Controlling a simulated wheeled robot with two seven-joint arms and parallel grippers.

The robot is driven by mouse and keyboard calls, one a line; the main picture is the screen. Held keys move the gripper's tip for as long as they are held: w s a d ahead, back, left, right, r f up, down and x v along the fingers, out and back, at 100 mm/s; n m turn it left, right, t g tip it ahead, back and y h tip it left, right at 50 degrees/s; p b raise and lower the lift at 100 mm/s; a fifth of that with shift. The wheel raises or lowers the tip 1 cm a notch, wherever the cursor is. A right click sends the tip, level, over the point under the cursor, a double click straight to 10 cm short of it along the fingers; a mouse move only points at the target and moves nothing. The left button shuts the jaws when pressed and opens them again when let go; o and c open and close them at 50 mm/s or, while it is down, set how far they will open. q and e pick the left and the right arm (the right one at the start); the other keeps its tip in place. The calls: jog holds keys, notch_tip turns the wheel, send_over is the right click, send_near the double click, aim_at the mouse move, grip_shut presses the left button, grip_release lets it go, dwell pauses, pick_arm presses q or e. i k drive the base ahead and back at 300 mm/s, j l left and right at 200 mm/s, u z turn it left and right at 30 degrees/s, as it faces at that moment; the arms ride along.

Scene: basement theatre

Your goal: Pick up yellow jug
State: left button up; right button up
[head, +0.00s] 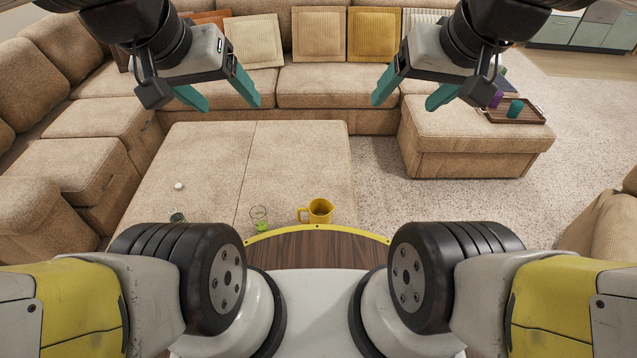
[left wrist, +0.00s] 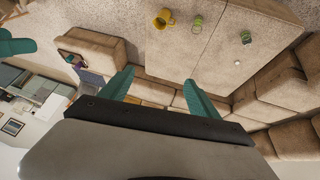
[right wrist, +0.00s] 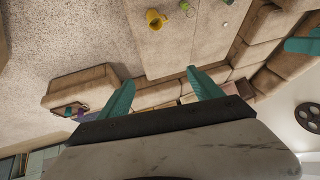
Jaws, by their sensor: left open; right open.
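The yellow jug (head: 320,211) stands upright at the near right edge of the large beige ottoman, its handle toward the left. It also shows in the left wrist view (left wrist: 163,19) and the right wrist view (right wrist: 155,19). My left gripper (head: 221,97) is open and empty, raised in the air at the upper left. My right gripper (head: 408,97) is open and empty, raised at the upper right. Both are well apart from the jug.
The beige ottoman (head: 265,160) also holds a glass with something green (head: 260,218), a small dark item (head: 177,217) and a small white object (head: 179,185). A brown tray (head: 535,115) with cups lies on the right sofa section (head: 470,140). Carpet (head: 375,185) is clear right of the ottoman.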

aim_at(320, 210)
jog(key=l+u, duration=0.25)
jog(key=l, duration=0.2)
jog(key=k+l+u, duration=0.1)
jog(key=l+u, duration=0.15)
jog(key=l, duration=0.15)
jog(key=k+l+u, duration=0.1)
jog(key=l+u, duration=0.2)
jog(key=l, duration=0.15)
jog(key=k+l+u, duration=0.1)
jog(key=l+u, duration=0.15)
jog(key=l, duration=0.15)
jog(key=i+l+u, duration=0.2)
jog(key=l+u, duration=0.15)
jog(key=l, duration=0.15)
jog(key=i+l+u, duration=0.1)
jog(key=l+u, duration=0.3)
jog(key=l, duration=0.15)
jog(key=l+u, duration=0.35)
jog(key=l, duration=0.2)
jog(key=i+l+u, duration=0.1)
jog(key=l, duration=0.25)
